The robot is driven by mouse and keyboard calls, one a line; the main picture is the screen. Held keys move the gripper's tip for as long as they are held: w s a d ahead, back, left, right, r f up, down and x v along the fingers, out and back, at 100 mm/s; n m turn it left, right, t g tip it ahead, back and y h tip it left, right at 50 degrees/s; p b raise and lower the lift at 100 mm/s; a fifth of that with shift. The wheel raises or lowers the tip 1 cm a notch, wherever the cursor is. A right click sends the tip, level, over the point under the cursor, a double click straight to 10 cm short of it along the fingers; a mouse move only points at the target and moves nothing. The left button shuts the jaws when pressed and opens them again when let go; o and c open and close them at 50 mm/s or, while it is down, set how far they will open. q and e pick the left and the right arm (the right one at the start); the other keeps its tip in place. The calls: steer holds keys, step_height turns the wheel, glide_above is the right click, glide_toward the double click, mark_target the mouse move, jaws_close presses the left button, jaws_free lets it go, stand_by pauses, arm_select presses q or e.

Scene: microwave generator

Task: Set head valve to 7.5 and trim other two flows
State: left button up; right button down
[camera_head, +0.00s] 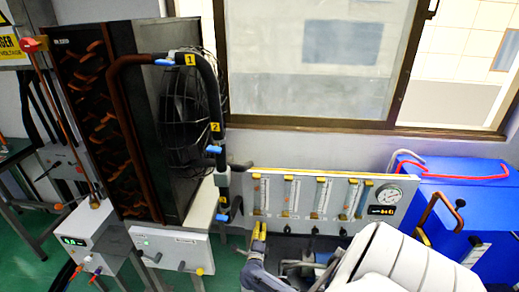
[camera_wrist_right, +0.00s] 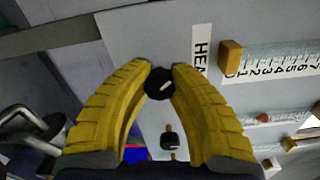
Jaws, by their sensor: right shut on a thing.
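The flow panel (camera_head: 300,212) stands below the window with several upright flowmeter tubes. The head valve knob (camera_wrist_right: 159,84), black with a white mark, sits beside a partly hidden label beginning "HEA" (camera_wrist_right: 201,55). My right gripper (camera_wrist_right: 160,72) is shut on this knob, a yellow fingertip on each side. In the head view my right gripper (camera_head: 259,235) is at the panel's lower left. The head flowmeter (camera_wrist_right: 285,62) shows scale numbers; its float reading is unclear. A second black knob (camera_wrist_right: 169,139) and a red float (camera_wrist_right: 262,118) show in the wrist view. My left gripper is not in view.
A round gauge (camera_head: 390,194) with a small display below is at the panel's right. A blue cabinet (camera_head: 465,215) with a red hose stands further right. A finned unit with a fan (camera_head: 185,110) and pipes with blue-handled valves (camera_head: 214,150) stand left.

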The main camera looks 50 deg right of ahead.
steer(key=shift+w+a+r, duration=0.2)
steer(key=shift+w+r, duration=0.05)
steer(key=shift+w, duration=0.05)
steer(key=c, duration=1.4)
jaws_free()
steer(key=shift+w, duration=0.1)
steer(key=shift+c, duration=0.2)
steer(key=o, duration=0.4)
steer(key=shift+s+f, duration=0.15)
steer(key=shift+s, duration=0.05)
steer(key=shift+s, duration=0.1)
steer(key=v, duration=1.2)
